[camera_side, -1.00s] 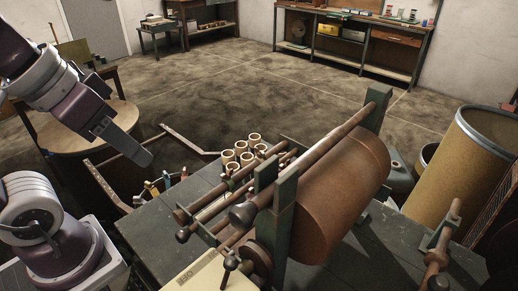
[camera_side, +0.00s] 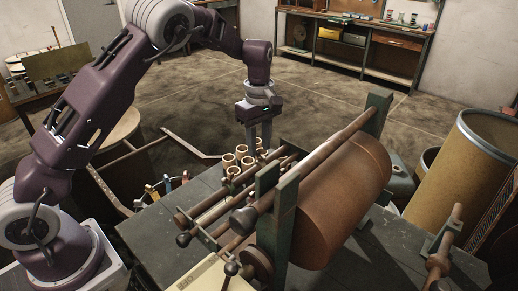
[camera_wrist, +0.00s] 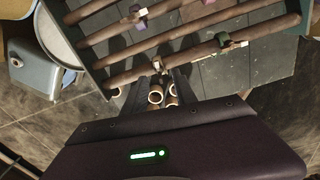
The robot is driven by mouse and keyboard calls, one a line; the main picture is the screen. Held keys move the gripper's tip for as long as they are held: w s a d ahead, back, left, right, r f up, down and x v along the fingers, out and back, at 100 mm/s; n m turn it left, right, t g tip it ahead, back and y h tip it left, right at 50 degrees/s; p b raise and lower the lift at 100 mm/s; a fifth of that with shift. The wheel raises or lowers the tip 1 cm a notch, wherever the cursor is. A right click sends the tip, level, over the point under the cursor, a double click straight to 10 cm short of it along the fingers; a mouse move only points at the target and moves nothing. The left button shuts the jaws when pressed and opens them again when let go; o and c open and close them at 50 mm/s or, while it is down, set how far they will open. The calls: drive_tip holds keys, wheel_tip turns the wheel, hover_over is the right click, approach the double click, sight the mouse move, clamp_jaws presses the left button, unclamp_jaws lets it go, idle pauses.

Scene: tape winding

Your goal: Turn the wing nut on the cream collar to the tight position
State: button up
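In the wrist view, small collars with fittings sit on the brown rods. A pale, cream-looking collar (camera_wrist: 161,70) is on the nearest rod, just beyond my fingertips; its wing nut is too small to read. Another collar (camera_wrist: 222,41) with pale and greenish parts sits farther right, and a purple and white one (camera_wrist: 139,13) is on a farther rod. My gripper (camera_side: 259,145) points down behind the rods in the side view, beside the cream rolls. Its two fingers look apart, with nothing visibly held. The collars are mostly hidden or too small in the side view.
Several cream rolls (camera_side: 243,160) stand on the bench (camera_side: 163,226) close to my fingers. The brown rods (camera_side: 325,142), green upright (camera_side: 285,208) and large brown drum (camera_side: 343,195) crowd the space to the right. Coloured-handled tools (camera_side: 167,185) lie at the bench's left edge.

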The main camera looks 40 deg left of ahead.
drive_tip(key=shift+f, duration=0.9)
drive_tip(key=shift+c, duration=0.4)
clamp_jaws()
